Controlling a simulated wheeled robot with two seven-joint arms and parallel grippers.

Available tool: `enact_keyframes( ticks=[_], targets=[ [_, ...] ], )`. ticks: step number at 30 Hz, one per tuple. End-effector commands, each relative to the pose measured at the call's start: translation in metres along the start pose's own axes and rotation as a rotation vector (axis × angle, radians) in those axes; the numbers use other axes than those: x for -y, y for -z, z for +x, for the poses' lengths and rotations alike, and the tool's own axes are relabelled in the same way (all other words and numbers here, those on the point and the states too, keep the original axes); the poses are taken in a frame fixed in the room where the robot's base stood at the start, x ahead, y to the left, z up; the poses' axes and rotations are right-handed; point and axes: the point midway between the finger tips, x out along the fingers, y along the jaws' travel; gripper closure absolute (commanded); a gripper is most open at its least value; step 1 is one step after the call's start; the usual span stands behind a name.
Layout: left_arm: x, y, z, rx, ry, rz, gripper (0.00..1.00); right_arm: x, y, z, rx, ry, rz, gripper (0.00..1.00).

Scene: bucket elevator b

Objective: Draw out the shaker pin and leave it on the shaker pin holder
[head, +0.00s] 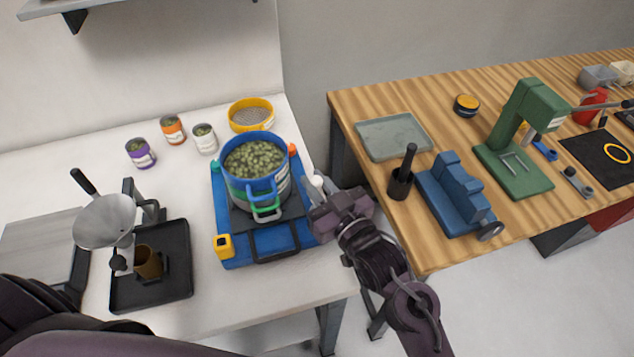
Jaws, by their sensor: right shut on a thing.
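The blue shaker (225,205) stands on the white table with a stack of coloured sieves (252,180) full of green pieces on it. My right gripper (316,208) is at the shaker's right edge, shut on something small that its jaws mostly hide. A pale rounded knob (317,182) shows at its fingers; I take this as the shaker pin, but cannot tell whether it is still in the shaker. A yellow block with a dark top (223,245) at the shaker's front left corner may be the shaker pin holder. My left gripper is out of view.
A black tray (180,285) with a brown cup and a funnel (103,220) stand left of the shaker. Several small cans and a yellow sieve (251,114) stand behind. A gap separates the wooden bench (350,100), which holds a blue vise (458,198) and green press (520,140).

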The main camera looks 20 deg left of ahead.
Motion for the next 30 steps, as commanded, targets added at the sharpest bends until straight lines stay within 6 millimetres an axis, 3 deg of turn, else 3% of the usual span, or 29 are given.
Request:
enact_keyframes(
  ticks=[22, 30],
  targets=[
    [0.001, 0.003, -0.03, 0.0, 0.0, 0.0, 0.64, 0.0, 0.033, 0.0, -0.001, 0.0, 0.0, 1.0],
    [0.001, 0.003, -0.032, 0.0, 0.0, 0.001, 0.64, 0.0, 0.035, 0.0, -0.001, 0.0, 0.0, 1.0]
  ],
)
